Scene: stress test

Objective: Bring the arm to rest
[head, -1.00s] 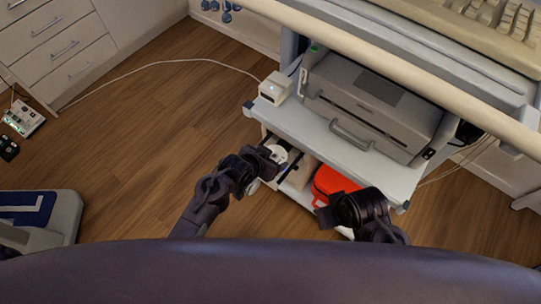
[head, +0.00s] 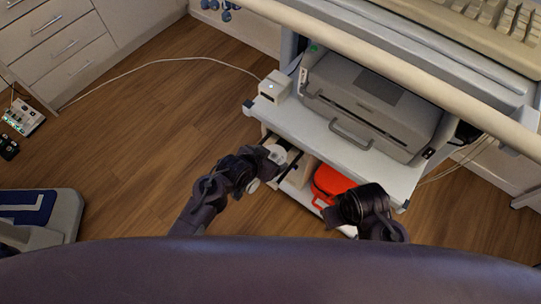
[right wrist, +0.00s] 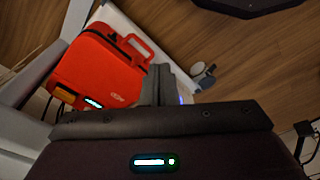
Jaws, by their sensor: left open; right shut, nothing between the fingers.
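My left gripper (head: 267,168) is in the head view at the front left of the cart, by the open lower part. It is open. Pale round pieces show right at it; I cannot tell whether they touch it. My right arm stands at the front right of the cart in the head view, its fingers hard to make out there. In the right wrist view my right gripper (right wrist: 164,86) is shut and empty, in front of the red case (right wrist: 100,70). The red case also shows in the head view (head: 328,183), on the cart's lower shelf.
The cart's upper shelf (head: 300,127) carries a grey printer (head: 372,105) and a small white box (head: 274,87). A keyboard (head: 490,18) lies on top. White drawers (head: 60,45) stand at the left. A grey device (head: 62,215) is at lower left. Open wooden floor (head: 150,120) lies between.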

